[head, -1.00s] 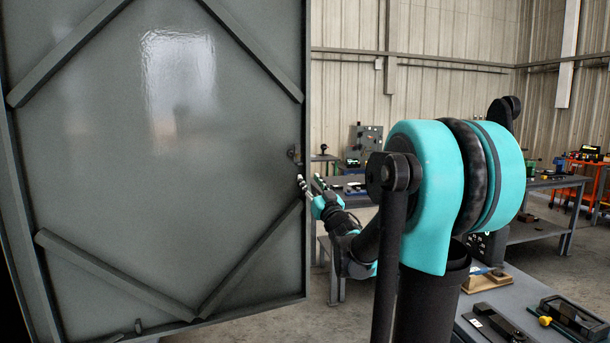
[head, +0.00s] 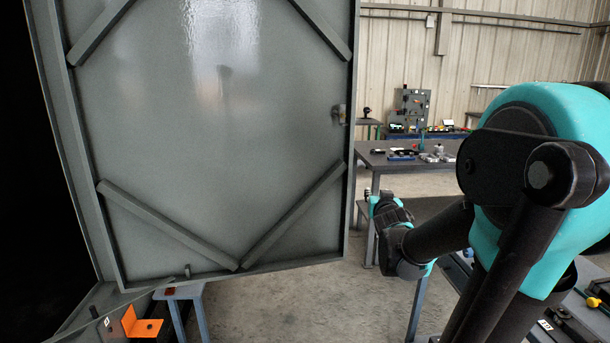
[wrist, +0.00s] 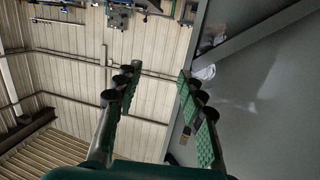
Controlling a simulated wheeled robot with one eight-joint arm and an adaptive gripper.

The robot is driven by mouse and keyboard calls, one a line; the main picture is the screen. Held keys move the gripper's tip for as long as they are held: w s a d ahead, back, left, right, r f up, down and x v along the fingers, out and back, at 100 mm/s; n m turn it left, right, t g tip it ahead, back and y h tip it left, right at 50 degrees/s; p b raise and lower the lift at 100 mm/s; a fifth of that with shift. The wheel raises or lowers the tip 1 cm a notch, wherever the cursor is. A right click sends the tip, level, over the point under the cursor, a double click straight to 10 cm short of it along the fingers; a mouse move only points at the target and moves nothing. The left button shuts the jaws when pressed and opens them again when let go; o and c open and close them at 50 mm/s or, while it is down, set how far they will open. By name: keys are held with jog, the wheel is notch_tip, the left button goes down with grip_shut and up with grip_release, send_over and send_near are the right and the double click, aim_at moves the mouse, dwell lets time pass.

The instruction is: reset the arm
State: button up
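My gripper (wrist: 157,80) is open and empty in the wrist view, its two fingers with green pads spread apart. In the head view my arm reaches forward on the right, and its fingertips are hard to make out beyond the wrist. The grey enclosure door (head: 225,130) stands open to the left of my arm, with a small latch (head: 340,114) near its right edge. In the wrist view the door (wrist: 265,110) fills the right side, next to the right finger. The gripper appears apart from the door.
A workbench (head: 440,165) with tools stands behind my arm, and another bench lies at the lower right. A small table (head: 182,293) stands below the door, near an orange bracket (head: 140,325). Concrete floor (head: 300,310) is clear between door and arm.

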jog(key=s+a+f+n+g+y, duration=0.1)
jog(key=s+f+g, duration=0.5)
jog(key=s+f, duration=0.6)
jog(key=s+a+f+n+g+y, duration=0.1)
jog(key=s+a+f+g, duration=0.3)
jog(key=s+f, duration=0.9)
jog(key=shift+s+a+g, duration=0.15)
jog(key=shift+s+g, duration=0.9)
jog(key=shift+g, duration=0.05)
jog(key=shift+r, duration=0.1)
